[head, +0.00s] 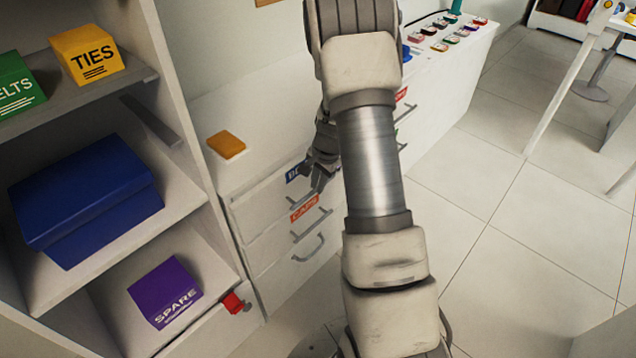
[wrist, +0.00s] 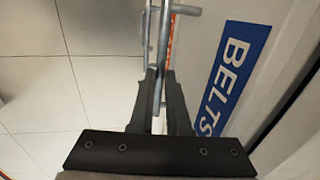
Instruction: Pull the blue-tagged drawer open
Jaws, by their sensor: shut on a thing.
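The blue-tagged drawer (head: 262,208) is the top one in the white chest, left of my arm. Its blue tag (head: 297,172) is partly covered by my gripper in the head view. The tag reads BELTS (wrist: 228,85) in the wrist view. My gripper (head: 320,180) is at the front of this drawer. In the wrist view my gripper's fingers (wrist: 161,82) are closed around a grey bar handle (wrist: 164,45), one on each side, beside the blue tag. I cannot tell whether the drawer stands out from the chest.
An orange-tagged CAPS drawer (head: 304,209) with a bar handle lies just below. A curved handle (head: 308,250) is lower still. An open shelf unit (head: 165,235) stands at the left with boxes on it. An orange block (head: 226,145) lies on the chest top. Tiled floor (head: 485,210) is clear at right.

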